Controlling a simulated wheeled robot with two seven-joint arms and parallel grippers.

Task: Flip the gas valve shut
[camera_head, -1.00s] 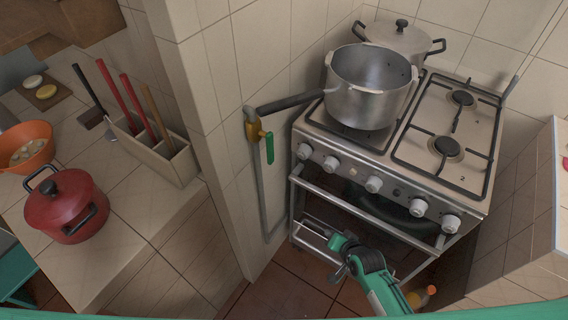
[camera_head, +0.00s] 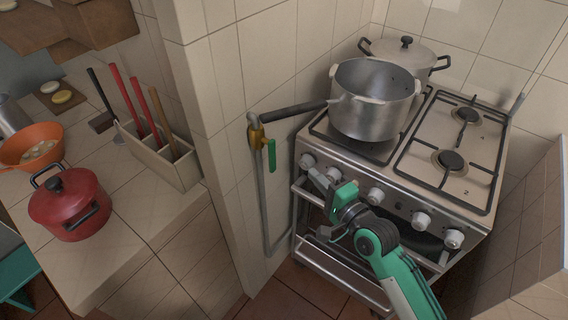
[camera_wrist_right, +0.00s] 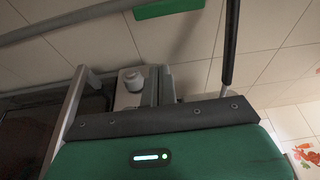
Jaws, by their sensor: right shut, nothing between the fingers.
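The gas valve (camera_head: 256,136) is a brass fitting on the tiled wall corner, left of the stove. Its green lever (camera_head: 271,155) hangs down, roughly in line with the vertical pipe. The lever also shows at the top edge of the right wrist view (camera_wrist_right: 168,9). My right gripper (camera_head: 318,178) is shut and empty in front of the stove's left knobs. It is to the right of and a little lower in the picture than the lever, with a clear gap. Its fingers show mid-frame in the wrist view (camera_wrist_right: 159,74). My left gripper is out of view.
The stove (camera_head: 400,185) has a row of white knobs and a front rail close to my right gripper. A steel pot (camera_head: 372,110) stands on it. A red pot (camera_head: 68,205) stands on the left counter.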

